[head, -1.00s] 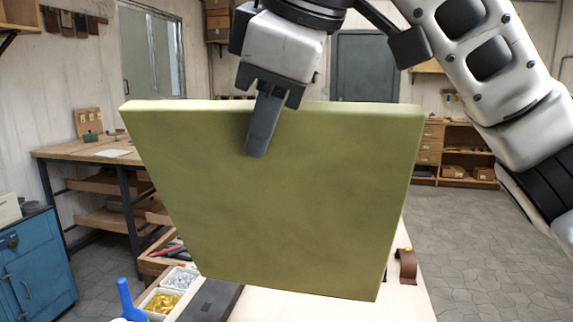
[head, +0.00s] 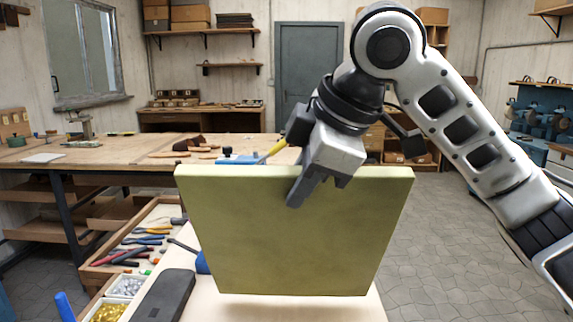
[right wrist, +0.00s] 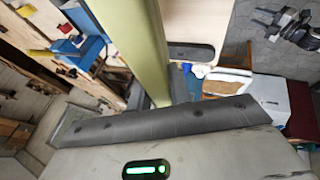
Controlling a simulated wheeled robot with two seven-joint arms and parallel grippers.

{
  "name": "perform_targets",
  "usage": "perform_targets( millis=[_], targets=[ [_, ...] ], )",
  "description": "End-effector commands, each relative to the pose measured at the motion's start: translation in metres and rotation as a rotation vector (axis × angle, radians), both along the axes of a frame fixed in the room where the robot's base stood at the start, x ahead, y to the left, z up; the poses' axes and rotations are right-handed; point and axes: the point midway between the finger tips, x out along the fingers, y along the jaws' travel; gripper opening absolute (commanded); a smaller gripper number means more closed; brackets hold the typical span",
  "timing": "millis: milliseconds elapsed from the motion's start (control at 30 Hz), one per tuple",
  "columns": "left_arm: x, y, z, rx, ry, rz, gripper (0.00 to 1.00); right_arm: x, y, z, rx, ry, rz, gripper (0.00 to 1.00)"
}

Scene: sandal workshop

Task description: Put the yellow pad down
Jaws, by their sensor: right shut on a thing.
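The yellow pad (head: 295,240) is a broad olive-yellow slab, held upright on edge in the middle of the head view. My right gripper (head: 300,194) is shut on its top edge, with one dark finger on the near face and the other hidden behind. The pad's lower edge hangs over the pale tabletop (head: 290,307) and seems a little above it. In the right wrist view the pad (right wrist: 133,45) shows edge-on, running up from the dark finger. My left gripper is not in view.
A tool tray (head: 145,232) with pliers, bins of silver and gold bits, and a dark case (head: 163,296) lie left of the pad. A wooden workbench (head: 100,155) with a blue tool stands behind. The pad hides much of the pale tabletop. Open floor lies to the right.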

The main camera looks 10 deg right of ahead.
Motion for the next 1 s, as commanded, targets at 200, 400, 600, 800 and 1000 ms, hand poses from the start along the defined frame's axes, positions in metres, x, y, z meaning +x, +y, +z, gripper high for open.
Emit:
perform_targets(
  millis=[200,400,600,800,1000],
  targets=[
    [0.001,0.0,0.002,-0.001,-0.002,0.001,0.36,0.004,-0.01,-0.008,0.006,-0.016,-0.002,0.0],
    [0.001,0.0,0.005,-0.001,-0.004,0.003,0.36,0.004,-0.008,-0.029,0.007,-0.019,0.0,0.0],
    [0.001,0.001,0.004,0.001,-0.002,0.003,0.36,0.004,-0.008,-0.034,0.009,-0.02,0.001,0.0],
    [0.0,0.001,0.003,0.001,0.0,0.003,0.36,0.004,-0.008,-0.035,0.008,-0.019,0.0,0.0],
    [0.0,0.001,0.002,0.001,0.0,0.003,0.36,0.003,-0.008,-0.042,0.0,-0.001,0.0,0.42]
  ],
)
